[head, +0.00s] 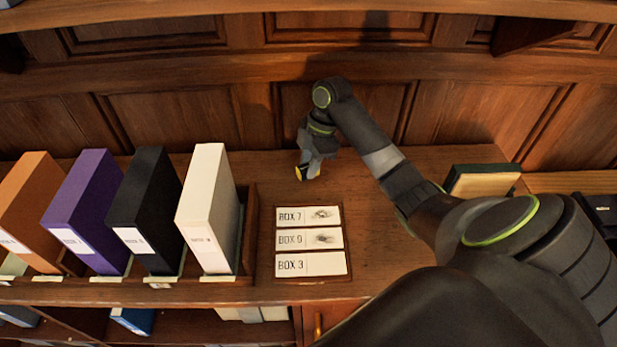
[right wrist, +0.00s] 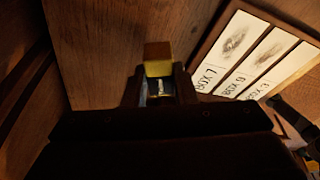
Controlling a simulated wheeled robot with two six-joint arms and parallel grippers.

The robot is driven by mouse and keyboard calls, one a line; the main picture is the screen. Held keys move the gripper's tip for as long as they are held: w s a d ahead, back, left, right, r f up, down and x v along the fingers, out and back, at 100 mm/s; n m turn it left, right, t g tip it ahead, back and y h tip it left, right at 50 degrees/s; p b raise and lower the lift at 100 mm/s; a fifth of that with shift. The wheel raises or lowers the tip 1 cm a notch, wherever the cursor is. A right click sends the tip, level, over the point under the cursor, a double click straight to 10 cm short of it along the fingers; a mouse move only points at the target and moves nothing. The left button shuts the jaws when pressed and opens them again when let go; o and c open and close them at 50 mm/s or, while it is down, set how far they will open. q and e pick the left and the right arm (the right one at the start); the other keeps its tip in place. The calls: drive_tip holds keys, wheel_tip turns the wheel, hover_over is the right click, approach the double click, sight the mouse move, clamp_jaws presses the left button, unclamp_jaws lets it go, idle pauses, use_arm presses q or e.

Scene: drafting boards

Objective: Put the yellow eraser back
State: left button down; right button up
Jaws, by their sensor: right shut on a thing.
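The yellow eraser (right wrist: 158,66) is between the fingers of my right gripper (right wrist: 158,88) in the right wrist view, its yellow end sticking out past the fingertips. In the head view a small yellow edge of the eraser (head: 299,172) shows at the tip of my right gripper (head: 307,172), above the wooden shelf top behind the label board. I cannot tell whether the eraser touches the wood. My left gripper is not in view. The board (head: 311,278) carries white strips reading BOX 7, BOX 9 and BOX 3. Dark smudges mark the BOX 7 and BOX 9 strips; BOX 3 looks clean.
Orange (head: 30,205), purple (head: 88,210), black (head: 147,210) and white (head: 207,208) box files stand in a wooden rack on the left. Bare wood surrounds the gripper; the panelled wall is close behind.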

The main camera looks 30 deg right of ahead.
sight(310, 186)
wheel_tip(310, 186, down, 4)
drive_tip(key=shift+d+f+p, duration=0.1)
drive_tip(key=shift+p, duration=0.25)
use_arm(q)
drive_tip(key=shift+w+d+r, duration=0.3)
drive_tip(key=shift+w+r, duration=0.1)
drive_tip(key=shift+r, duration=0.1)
use_arm(e)
drive_tip(key=shift+f, duration=0.3)
drive_tip(key=o, duration=0.9)
drive_tip(key=shift+f, duration=0.1)
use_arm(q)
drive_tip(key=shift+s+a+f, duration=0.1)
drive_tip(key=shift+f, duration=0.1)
use_arm(e)
drive_tip(key=v, duration=1.2)
